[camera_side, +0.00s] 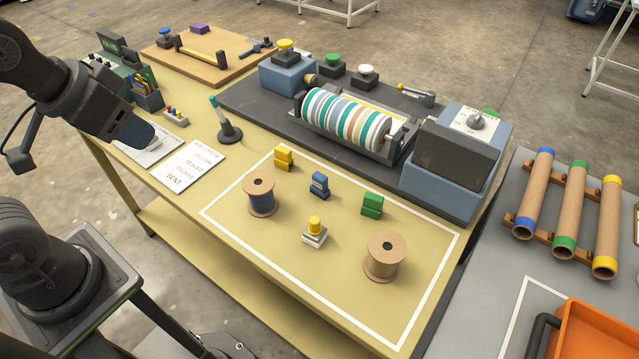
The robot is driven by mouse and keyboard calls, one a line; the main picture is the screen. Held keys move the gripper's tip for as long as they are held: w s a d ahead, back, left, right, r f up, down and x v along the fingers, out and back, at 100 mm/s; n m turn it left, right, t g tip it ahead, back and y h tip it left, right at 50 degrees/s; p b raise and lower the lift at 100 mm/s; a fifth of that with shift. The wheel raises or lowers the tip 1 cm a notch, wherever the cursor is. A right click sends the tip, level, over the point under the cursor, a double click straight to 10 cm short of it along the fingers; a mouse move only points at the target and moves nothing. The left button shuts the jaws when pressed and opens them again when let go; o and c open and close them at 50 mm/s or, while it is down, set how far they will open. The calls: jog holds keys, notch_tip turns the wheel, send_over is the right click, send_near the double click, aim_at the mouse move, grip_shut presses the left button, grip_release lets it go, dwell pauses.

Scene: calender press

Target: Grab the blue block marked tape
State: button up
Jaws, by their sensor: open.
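A small blue block (320,184) stands on the yellow table inside a white taped outline. A pale mark shows on it, but it is too small to read. My gripper (148,138) is at the upper left, over the left edge of the table near the papers. It is open and well apart from the blue block. Its fingers are seen at an angle and partly hidden by its own body.
Near the blue block stand a yellow block (284,158), a green block (372,204), a yellow-knobbed white piece (314,232), a blue-wound spool (259,195) and a brown spool (385,256). The striped roller press (345,118) is behind.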

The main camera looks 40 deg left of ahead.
jog(key=shift+o, duration=0.3)
jog(key=shift+o, duration=0.7)
jog(key=n+g, duration=0.6)
jog(key=n, duration=1.1)
send_over(320, 176)
notch_tip(320, 176, down, 13)
notch_tip(320, 176, down, 14)
jog(key=shift+r, duration=0.1)
